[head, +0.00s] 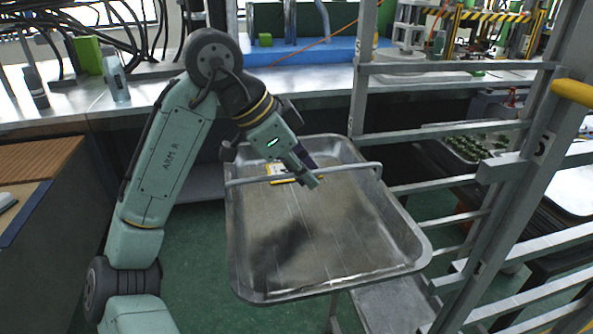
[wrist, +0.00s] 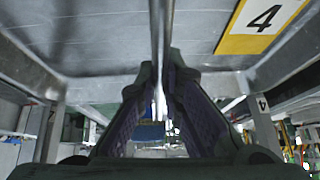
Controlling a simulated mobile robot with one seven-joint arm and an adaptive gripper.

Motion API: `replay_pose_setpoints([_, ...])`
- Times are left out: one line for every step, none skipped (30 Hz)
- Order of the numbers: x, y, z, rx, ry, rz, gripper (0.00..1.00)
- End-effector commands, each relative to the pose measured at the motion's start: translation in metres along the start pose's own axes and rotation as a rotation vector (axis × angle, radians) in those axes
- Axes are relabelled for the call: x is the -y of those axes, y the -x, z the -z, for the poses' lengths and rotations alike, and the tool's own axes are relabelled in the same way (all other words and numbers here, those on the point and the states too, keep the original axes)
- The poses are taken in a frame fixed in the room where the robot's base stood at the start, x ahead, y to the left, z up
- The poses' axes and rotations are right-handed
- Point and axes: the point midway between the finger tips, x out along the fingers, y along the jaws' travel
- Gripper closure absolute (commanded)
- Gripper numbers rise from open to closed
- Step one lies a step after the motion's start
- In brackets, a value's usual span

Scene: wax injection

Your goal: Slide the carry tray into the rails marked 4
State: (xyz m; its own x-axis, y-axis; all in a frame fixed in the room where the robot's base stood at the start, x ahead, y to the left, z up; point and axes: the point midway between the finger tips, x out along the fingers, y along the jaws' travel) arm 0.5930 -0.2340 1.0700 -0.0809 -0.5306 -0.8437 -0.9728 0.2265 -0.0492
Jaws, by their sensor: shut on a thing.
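The carry tray (head: 345,245) is a wide, shallow metal tray with a raised rim and a bar handle across it. It is roughly level above the green floor. My gripper (head: 312,178) is shut on the bar handle (head: 245,181). The fingers (wrist: 160,95) close around the bar in the wrist view. A yellow-and-white label on the tray, part-hidden in the head view, reads 4 in the wrist view (wrist: 262,20). A metal rack (head: 455,130) with paired rails is at the right. A rack post in the wrist view carries a small 4 (wrist: 262,103). Contact between tray and rails is unclear.
A long bench (head: 310,80) with bottles, cables and machinery runs along the back. A wooden-topped cabinet (head: 30,190) is at the left. A yellow bar (head: 572,92) is on the right rack post. Green floor is open left of the tray.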

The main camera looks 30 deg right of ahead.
Motion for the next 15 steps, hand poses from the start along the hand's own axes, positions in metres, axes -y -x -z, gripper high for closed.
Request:
replay_pose_setpoints([0.000, -0.001, 0.003, -0.002, -0.001, 0.001, 1.00])
replay_pose_setpoints([0.000, -0.002, 0.004, -0.002, 0.000, 0.001, 1.00])
replay_pose_setpoints([0.000, -0.004, 0.006, -0.002, 0.000, 0.001, 1.00])
replay_pose_setpoints([0.000, -0.005, 0.008, -0.002, 0.000, 0.001, 1.00])
replay_pose_setpoints([0.000, -0.006, 0.009, -0.002, 0.000, 0.001, 1.00])
replay_pose_setpoints([0.000, -0.007, 0.011, -0.002, 0.000, 0.000, 1.00])
replay_pose_setpoints([0.000, -0.008, 0.012, -0.002, 0.000, 0.000, 1.00])
replay_pose_setpoints([-0.001, -0.009, 0.014, -0.003, 0.000, 0.000, 1.00])
replay_pose_setpoints([0.000, -0.011, 0.016, -0.003, 0.000, 0.000, 1.00])
replay_pose_setpoints([0.000, -0.011, 0.017, -0.003, 0.000, 0.000, 1.00])
replay_pose_setpoints([0.000, -0.012, 0.018, -0.002, 0.000, 0.000, 1.00])
replay_pose_setpoints([0.000, -0.013, 0.020, -0.002, 0.000, 0.001, 1.00])
replay_pose_setpoints([0.000, -0.014, 0.021, -0.002, 0.000, 0.001, 1.00])
replay_pose_setpoints([0.000, -0.015, 0.023, -0.002, 0.000, 0.001, 1.00])
replay_pose_setpoints([0.000, -0.017, 0.025, -0.002, -0.001, 0.000, 1.00])
